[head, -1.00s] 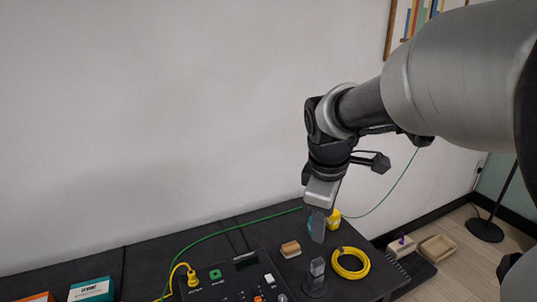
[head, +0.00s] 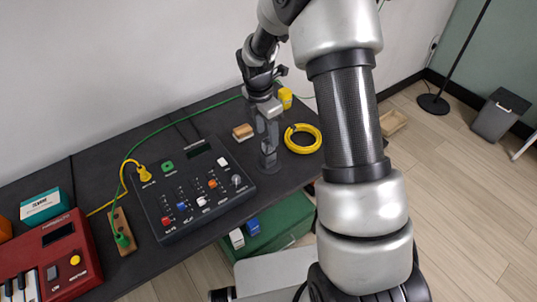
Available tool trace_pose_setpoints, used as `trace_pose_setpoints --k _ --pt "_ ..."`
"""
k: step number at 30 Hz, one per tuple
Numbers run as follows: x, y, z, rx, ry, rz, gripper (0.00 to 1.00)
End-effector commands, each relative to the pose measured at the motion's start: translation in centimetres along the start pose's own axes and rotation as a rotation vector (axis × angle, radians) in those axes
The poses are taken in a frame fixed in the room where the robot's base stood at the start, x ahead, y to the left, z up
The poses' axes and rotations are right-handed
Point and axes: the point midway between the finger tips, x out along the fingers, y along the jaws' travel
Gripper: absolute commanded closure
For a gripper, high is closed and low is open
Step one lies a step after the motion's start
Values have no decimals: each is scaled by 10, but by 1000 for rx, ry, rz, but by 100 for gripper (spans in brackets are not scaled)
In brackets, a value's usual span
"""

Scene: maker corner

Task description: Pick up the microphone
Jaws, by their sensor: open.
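The microphone (head: 269,160) is a small dark and grey upright thing on a round base. It stands on the black table (head: 105,165) near its front edge, left of the yellow cable coil. My gripper (head: 268,128) points down directly above or around the top of the microphone. Its fingers are open with a gap between them. The fingers overlap the microphone's upper part in the picture, so I cannot tell whether they touch it.
A yellow cable coil (head: 302,139) lies right of the microphone, and a wooden block (head: 243,132) behind left. A black mixer (head: 190,190) fills the table to the left, with a red keyboard (head: 55,262) beyond. A yellow object (head: 285,97) stands behind. A green box (head: 270,228) is below the table edge.

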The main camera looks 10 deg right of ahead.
Motion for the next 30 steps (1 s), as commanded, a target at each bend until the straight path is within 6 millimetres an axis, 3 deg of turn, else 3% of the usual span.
trace_pose_setpoints --k 3,10,18,27,30 --pt "19 0 -1 -1 1 -2 52" --pt "34 -1 0 -1 0 -2 52" --pt "72 -2 1 0 1 -2 52" --pt "78 -1 2 1 -1 1 52" --pt "78 -1 2 0 0 1 65"
